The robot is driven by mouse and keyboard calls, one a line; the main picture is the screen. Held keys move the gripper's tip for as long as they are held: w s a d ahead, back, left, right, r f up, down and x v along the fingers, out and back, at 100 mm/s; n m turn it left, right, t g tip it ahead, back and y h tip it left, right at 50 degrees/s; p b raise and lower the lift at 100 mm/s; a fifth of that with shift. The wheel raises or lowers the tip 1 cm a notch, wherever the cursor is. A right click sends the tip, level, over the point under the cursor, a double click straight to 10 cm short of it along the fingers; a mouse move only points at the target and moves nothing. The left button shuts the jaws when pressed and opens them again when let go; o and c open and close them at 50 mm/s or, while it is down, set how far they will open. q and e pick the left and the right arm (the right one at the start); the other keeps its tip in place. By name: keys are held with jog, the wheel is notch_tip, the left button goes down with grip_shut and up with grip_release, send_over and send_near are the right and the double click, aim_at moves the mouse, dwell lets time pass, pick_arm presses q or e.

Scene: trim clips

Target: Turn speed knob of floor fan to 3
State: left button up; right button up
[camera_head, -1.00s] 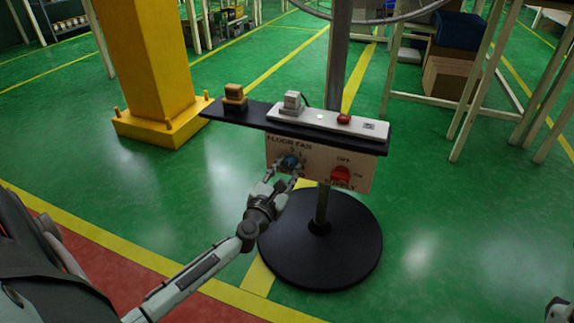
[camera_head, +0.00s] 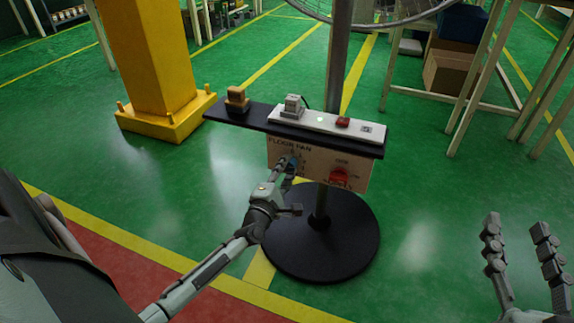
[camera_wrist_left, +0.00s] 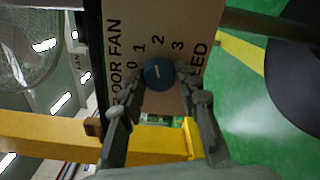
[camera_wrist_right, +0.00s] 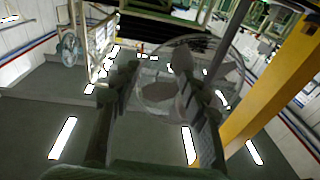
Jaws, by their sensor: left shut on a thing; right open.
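The fan's control panel (camera_head: 318,172) is a pale board reading "FLOOR FAN" under a black shelf. The blue speed knob (camera_wrist_left: 158,73) is at its left, partly hidden by my gripper in the head view (camera_head: 292,162). In the left wrist view, labels 0, 1, 2 and 3 arc around the knob. Its short white mark is slanted; I cannot tell which number it indicates. My left gripper (camera_wrist_left: 158,84) is shut on the knob, one finger on each side. My right gripper (camera_head: 516,230) is open and empty at lower right, away from the panel; its fingers also show in the right wrist view (camera_wrist_right: 155,88).
A red switch knob (camera_head: 340,177) is on the panel's right. A white power strip (camera_head: 325,122) and an orange-brown block (camera_head: 237,98) sit on the shelf (camera_head: 255,117). The round black base (camera_head: 320,250) stands below. A yellow column (camera_head: 150,60) is behind left. Floor right of the base is clear.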

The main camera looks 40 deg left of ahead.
pick_arm(q)
jog(key=m+p, duration=0.1)
jog(key=m, duration=0.2)
jog(key=shift+r, duration=0.2)
jog(key=m+p, duration=0.1)
jog(key=m, duration=0.1)
jog(key=shift+d+m+p, duration=0.1)
jog(key=shift+m+p, duration=0.2)
jog(key=shift+p, duration=0.1)
pick_arm(e)
jog(key=s+d+f+g+h, duration=0.1)
jog(key=d+f+g+h, duration=0.1)
jog(key=d+f+g, duration=0.3)
jog(key=s+d+f+g+h, duration=0.1)
jog(key=d+f+g+h, duration=0.15)
jog(key=f, duration=0.45)
pick_arm(q)
jog(key=m+p, duration=0.1)
jog(key=m, duration=0.3)
jog(key=shift+p, duration=0.35)
jog(key=shift+f+m, duration=0.1)
jog(key=shift+m, duration=0.2)
pick_arm(e)
jog(key=s+d+f+m+g+h, duration=0.1)
jog(key=s+d+f+g+h, duration=0.1)
jog(key=s+d+f+g, duration=0.3)
jog(key=shift+s+d+f+m+h, duration=0.35)
jog(key=shift+s+d+f, duration=0.5)
jog(key=shift+s+d, duration=0.75)
